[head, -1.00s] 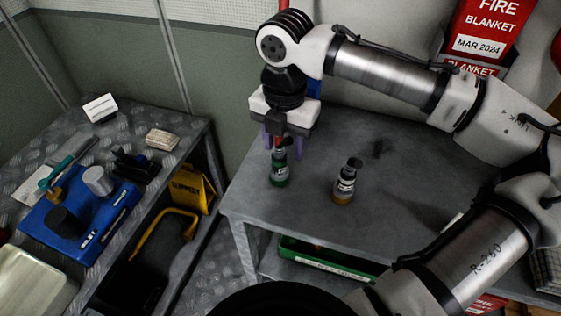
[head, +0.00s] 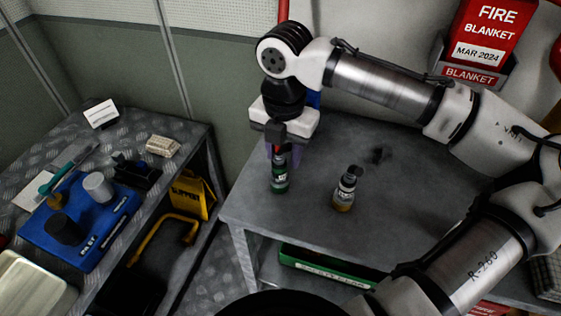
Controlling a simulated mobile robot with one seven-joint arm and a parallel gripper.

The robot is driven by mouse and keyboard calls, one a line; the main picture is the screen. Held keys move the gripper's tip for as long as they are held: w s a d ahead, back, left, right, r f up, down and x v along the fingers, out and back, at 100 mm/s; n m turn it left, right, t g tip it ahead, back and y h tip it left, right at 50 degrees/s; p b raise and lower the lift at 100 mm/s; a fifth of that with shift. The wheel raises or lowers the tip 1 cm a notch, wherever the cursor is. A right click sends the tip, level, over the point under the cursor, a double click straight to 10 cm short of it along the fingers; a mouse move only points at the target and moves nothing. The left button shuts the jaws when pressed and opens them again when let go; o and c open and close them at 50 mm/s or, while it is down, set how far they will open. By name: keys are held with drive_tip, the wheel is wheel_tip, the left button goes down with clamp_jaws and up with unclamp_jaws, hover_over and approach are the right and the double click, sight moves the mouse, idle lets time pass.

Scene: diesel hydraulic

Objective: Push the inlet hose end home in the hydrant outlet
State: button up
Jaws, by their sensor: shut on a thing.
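My gripper (head: 278,155) points down over the back-left of the grey bench, its purple fingers shut around the upper part of a small dark bottle with a green base (head: 280,180). The bottle is upright and seems to stand on the bench top. Its top is mostly hidden by the fingers and the dark block between them; a bit of red shows there. I cannot make out a hose end or a hydrant outlet in the head view.
A second small bottle with an amber base (head: 345,190) stands to the right on the grey bench (head: 410,215). A green tray (head: 325,267) lies on the shelf below. At left, another bench holds a blue block (head: 85,228) with two cylinders. A fire blanket box (head: 485,40) hangs behind.

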drive_tip(key=shift+d+r+p, duration=0.1)
drive_tip(key=shift+r+p, duration=0.55)
drive_tip(key=shift+r, duration=0.15)
drive_tip(key=shift+r, duration=0.2)
drive_tip(key=shift+s+r+p, duration=0.1)
drive_tip(key=shift+r+p, duration=0.05)
drive_tip(key=shift+p, duration=0.2)
drive_tip(key=shift+r, duration=0.1)
clamp_jaws()
drive_tip(key=shift+r+p, duration=0.15)
drive_tip(key=shift+p, duration=0.25)
drive_tip(key=shift+r+p, duration=0.45)
wheel_tip(320, 180, up, 4)
drive_tip(key=p, duration=0.4)
drive_tip(key=shift+f, duration=0.1)
drive_tip(key=shift+f, duration=0.1)
